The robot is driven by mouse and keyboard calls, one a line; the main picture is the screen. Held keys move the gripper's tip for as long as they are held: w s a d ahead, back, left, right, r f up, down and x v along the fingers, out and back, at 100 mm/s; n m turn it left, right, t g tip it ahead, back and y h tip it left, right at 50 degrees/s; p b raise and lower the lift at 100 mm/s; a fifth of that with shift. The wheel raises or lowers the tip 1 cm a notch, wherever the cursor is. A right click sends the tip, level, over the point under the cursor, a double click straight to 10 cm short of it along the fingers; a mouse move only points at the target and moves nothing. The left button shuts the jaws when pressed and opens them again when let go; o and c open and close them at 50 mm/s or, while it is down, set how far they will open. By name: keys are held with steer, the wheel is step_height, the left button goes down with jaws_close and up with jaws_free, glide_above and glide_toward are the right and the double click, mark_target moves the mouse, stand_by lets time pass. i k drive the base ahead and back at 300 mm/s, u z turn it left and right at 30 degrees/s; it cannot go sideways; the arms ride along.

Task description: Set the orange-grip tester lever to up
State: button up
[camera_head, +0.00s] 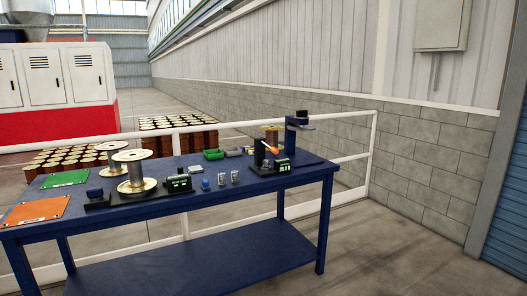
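My gripper is not in view.
The floor at front right is clear.

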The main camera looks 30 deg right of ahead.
mark_target(272, 150)
steer(key=i, duration=1)
steer(key=u, duration=0.05)
